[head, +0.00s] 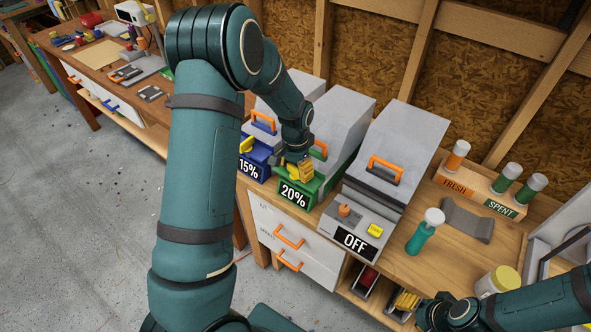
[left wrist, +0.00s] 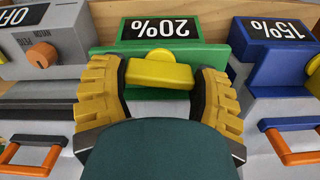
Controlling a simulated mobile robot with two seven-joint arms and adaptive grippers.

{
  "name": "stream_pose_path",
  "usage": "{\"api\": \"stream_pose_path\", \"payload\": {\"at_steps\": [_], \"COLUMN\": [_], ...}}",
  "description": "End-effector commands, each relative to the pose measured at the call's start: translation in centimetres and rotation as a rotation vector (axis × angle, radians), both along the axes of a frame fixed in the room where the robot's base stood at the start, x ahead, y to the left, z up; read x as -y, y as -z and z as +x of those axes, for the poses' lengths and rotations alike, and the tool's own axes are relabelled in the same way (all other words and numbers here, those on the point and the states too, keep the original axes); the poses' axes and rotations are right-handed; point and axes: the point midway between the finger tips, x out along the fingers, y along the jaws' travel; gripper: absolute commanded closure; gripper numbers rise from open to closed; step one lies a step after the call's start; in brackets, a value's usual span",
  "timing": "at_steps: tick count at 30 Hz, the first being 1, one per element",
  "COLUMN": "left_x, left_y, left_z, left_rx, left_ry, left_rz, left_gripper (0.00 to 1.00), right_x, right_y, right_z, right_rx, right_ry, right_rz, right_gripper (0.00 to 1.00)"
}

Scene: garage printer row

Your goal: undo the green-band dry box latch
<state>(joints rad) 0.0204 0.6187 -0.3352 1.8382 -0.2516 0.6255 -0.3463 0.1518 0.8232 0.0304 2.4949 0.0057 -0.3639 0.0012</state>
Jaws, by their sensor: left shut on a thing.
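The green-band dry box (head: 337,160) is a grey box with a green front and a 20% display, standing on the bench between the blue-band box and the OFF machine. Its yellow latch (left wrist: 160,73) is on the green front under the display in the left wrist view. My left gripper (head: 299,170) is at this front, and its ribbed yellow fingers are shut on the latch, one on each side. My dark palm hides the middle of the box in the wrist view. My right gripper (head: 408,301) is low at the right by the bench front; its opening is unclear.
The blue-band 15% box (head: 255,160) stands close on the left, with its own yellow latch. The grey OFF machine (head: 367,206) is close on the right. A teal bottle (head: 424,232) and a FRESH/SPENT rack (head: 481,187) stand farther right.

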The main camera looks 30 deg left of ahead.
Motion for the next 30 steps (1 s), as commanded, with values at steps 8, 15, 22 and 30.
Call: {"api": "stream_pose_path", "payload": {"at_steps": [8,15,22,30], "left_x": [0.06,0.05,0.05,0.04], "left_y": [0.13,0.07,0.04,0.02], "left_z": [-0.15,-0.12,-0.10,-0.06], "left_rx": [-0.005,-0.005,-0.004,-0.003], "left_ry": [-0.139,-0.188,-0.197,-0.196], "left_rz": [0.000,0.001,0.000,0.000], "left_gripper": [0.70,0.70,0.70,0.07], "right_x": [-0.01,-0.01,-0.01,-0.01], "right_y": [0.35,0.42,0.42,0.42], "right_z": [0.02,0.01,0.01,0.01], "right_rx": [0.000,0.000,0.000,0.000], "right_ry": [0.000,0.000,0.000,0.000], "right_rz": [-0.001,-0.001,-0.001,-0.001], "right_gripper": [0.53,0.53,0.53,0.53]}}
